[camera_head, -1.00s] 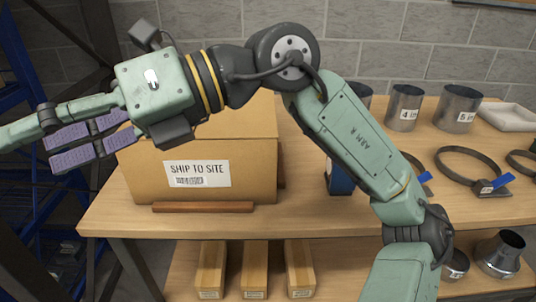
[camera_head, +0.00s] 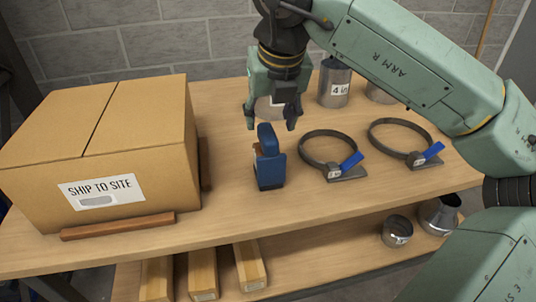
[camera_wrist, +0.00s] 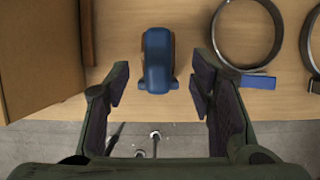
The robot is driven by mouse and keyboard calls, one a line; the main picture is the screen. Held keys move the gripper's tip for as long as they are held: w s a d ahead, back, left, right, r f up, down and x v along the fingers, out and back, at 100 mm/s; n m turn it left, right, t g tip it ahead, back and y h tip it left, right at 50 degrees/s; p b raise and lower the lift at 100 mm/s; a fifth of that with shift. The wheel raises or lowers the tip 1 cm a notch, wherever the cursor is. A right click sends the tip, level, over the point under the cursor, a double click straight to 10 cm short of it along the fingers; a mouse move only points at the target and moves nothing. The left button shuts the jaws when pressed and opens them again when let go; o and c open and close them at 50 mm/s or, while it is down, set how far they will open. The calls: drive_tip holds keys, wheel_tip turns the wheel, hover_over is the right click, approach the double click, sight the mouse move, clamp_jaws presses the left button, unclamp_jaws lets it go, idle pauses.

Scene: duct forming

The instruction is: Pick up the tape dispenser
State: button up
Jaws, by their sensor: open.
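The tape dispenser (camera_head: 269,163) is dark blue and stands upright on the wooden bench, right of the cardboard box. In the wrist view the tape dispenser (camera_wrist: 158,62) shows from above, in line with the gap between the fingers and beyond their tips. My gripper (camera_head: 271,124) is open and points down just behind and above the dispenser in the head view. In the wrist view the open fingers of my gripper (camera_wrist: 160,85) have nothing between them. How far above the dispenser they are is hard to tell.
A cardboard box (camera_head: 100,140) marked SHIP TO SITE stands left of the dispenser, with a wooden strip (camera_head: 118,226) at its front. Clamp rings with blue handles (camera_head: 352,160) lie close on the right. Metal duct pieces (camera_head: 334,84) stand behind. Bare bench lies in front.

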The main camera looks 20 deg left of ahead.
sight(268, 131)
drive_tip(key=p+x, duration=0.1)
drive_tip(key=x, duration=0.1)
drive_tip(key=p+x, duration=0.1)
drive_tip(key=x, duration=0.2)
drive_tip(key=shift+s+a+f, duration=0.1)
drive_tip(key=shift+a+f, duration=0.05)
drive_tip(key=shift+f, duration=0.25)
drive_tip(key=shift+c, duration=0.2)
clamp_jaws()
idle(0.5)
